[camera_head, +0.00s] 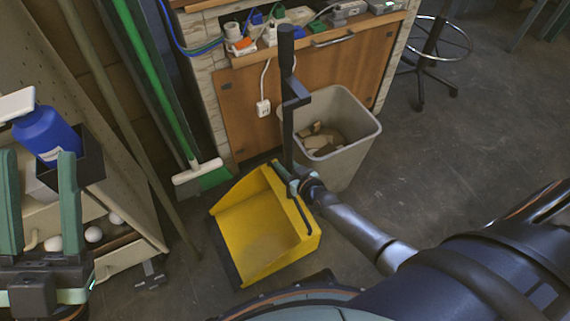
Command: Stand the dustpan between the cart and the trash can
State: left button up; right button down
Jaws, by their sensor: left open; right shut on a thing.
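The yellow dustpan (262,232) is in the middle of the view, left of and in front of the grey trash can (346,158). Its long black handle (288,75) rises upright, overlapping the can's left side in the picture. My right gripper (285,177) is shut on the lower handle, just above the pan. I cannot tell whether the pan touches the floor. The beige cart (140,215) is at the left, with floor between it and the dustpan. My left gripper (40,205) is open and empty in front of the cart.
A blue bottle (47,134) stands at the cart in a dark holder. A green-handled broom (200,176) and a pole lean behind the dustpan. A wooden cabinet (305,85) with cables stands behind the trash can. The floor at right is clear up to a stool.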

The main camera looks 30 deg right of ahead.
pick_arm(q)
jog(key=shift+w+d+f+b, duration=0.15)
jog(key=shift+f+b, duration=0.15)
jog(key=shift+f, duration=0.3)
jog(key=shift+s+d+f+b, duration=0.15)
jog(key=shift+f+b, duration=0.15)
jog(key=shift+f, duration=0.25)
pick_arm(e)
jog(key=shift+f, duration=0.9)
pick_arm(q)
jog(key=shift+w, duration=0.1)
pick_arm(e)
jog(key=c, duration=1)
grip_release()
jog(key=shift+s+f, duration=0.15)
jog(key=shift+f, duration=0.1)
jog(key=o, duration=0.4)
pick_arm(q)
jog(key=shift+r, duration=0.1)
pick_arm(e)
jog(key=shift+r, duration=0.1)
